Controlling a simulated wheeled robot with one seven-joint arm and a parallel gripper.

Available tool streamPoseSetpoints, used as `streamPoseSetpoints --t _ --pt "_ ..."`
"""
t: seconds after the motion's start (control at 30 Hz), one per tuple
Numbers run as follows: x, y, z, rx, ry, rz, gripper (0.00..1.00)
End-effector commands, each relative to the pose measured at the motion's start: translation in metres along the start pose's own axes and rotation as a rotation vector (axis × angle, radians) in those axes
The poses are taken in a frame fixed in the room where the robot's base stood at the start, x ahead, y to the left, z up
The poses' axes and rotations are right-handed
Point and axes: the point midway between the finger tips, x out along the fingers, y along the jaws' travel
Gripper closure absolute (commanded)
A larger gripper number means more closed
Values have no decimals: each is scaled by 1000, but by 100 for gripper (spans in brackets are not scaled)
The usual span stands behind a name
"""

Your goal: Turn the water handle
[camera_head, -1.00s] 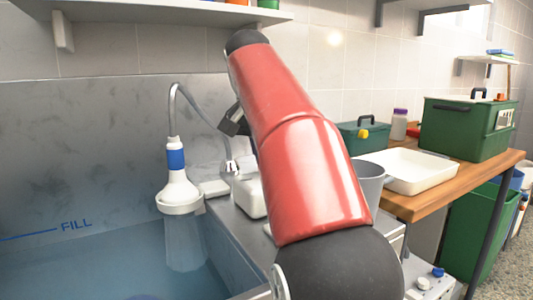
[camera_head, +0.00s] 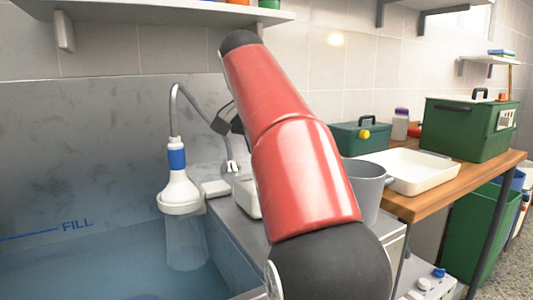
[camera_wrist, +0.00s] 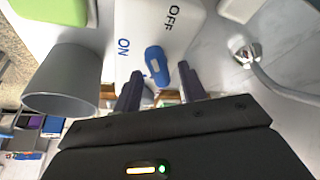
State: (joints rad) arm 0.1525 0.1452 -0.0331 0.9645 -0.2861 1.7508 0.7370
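The water handle (camera_wrist: 157,66) is a small blue lever on a white box (camera_wrist: 178,50) marked ON and OFF in the wrist view. It lies between the two words, nearer to ON. My gripper (camera_wrist: 160,71) is open, with one dark fingertip on each side of the handle's near end. I cannot tell whether either finger touches it. In the head view my red arm hides the handle and most of the white box (camera_head: 246,197).
A basin of water (camera_head: 90,265) marked FILL lies at left, with a white sprayer (camera_head: 180,190) on a grey hose (camera_wrist: 283,88). A grey cup (camera_wrist: 63,80) stands close to the white box. A wooden table (camera_head: 440,197) holds a white tray (camera_head: 408,185) and green boxes.

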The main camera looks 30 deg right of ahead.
Motion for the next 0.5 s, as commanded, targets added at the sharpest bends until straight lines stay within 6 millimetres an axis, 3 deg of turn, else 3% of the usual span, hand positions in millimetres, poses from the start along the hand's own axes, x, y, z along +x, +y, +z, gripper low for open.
streamPoseSetpoints --t 0.3,0.5 --pt "-2 0 0 0 0 0 58" --pt "-20 -1 0 0 2 -3 58"
